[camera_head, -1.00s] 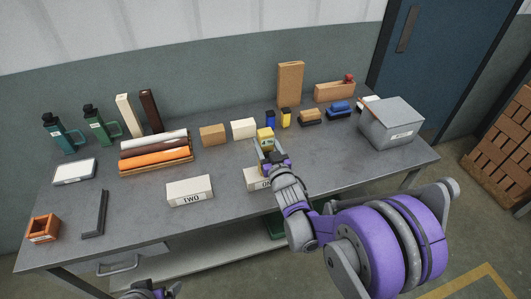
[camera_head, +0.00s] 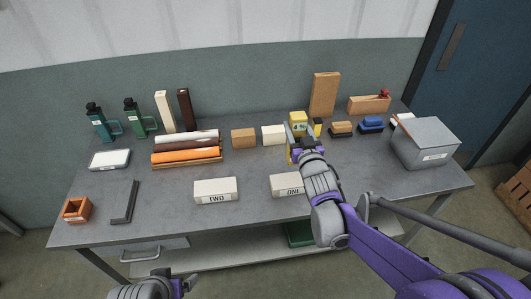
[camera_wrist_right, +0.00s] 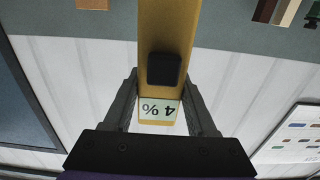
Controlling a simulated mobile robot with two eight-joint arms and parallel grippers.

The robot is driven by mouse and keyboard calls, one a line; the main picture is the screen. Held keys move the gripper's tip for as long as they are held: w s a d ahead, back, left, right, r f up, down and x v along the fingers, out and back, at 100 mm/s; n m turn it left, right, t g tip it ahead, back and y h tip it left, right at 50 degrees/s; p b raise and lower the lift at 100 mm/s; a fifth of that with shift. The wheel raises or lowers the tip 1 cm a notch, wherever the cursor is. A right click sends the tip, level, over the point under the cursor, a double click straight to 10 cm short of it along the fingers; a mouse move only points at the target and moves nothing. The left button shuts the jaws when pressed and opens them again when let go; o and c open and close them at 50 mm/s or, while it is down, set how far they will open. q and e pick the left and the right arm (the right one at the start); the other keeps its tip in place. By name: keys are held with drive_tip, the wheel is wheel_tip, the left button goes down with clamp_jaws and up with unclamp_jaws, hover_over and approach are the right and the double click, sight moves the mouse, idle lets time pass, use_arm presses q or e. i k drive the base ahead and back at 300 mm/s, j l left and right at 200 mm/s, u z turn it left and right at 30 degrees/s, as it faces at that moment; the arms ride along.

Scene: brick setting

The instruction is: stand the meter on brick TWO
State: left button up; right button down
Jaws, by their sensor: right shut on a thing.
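The yellow meter (camera_head: 298,121), with a "4%" display, is held upright by my right gripper (camera_head: 300,143), above the table beyond brick ONE. In the right wrist view, the meter (camera_wrist_right: 166,25) stands between the two fingers of the gripper (camera_wrist_right: 163,105), which is shut on it. Brick TWO (camera_head: 216,188) is a pale block lying left of brick ONE (camera_head: 286,184), its top bare. Brick ONE is partly behind my right arm. My left gripper (camera_head: 178,284) shows only partly at the bottom edge; its jaw opening is unclear.
Orange, brown and white rolls (camera_head: 187,149) lie left of a tan block (camera_head: 243,138) and a cream block (camera_head: 273,135). A grey box (camera_head: 425,143) stands at the right. A dark angle piece (camera_head: 125,201) lies left of brick TWO. The table around brick TWO is clear.

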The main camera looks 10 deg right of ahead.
sight(215, 186)
drive_tip(key=j, duration=1.35)
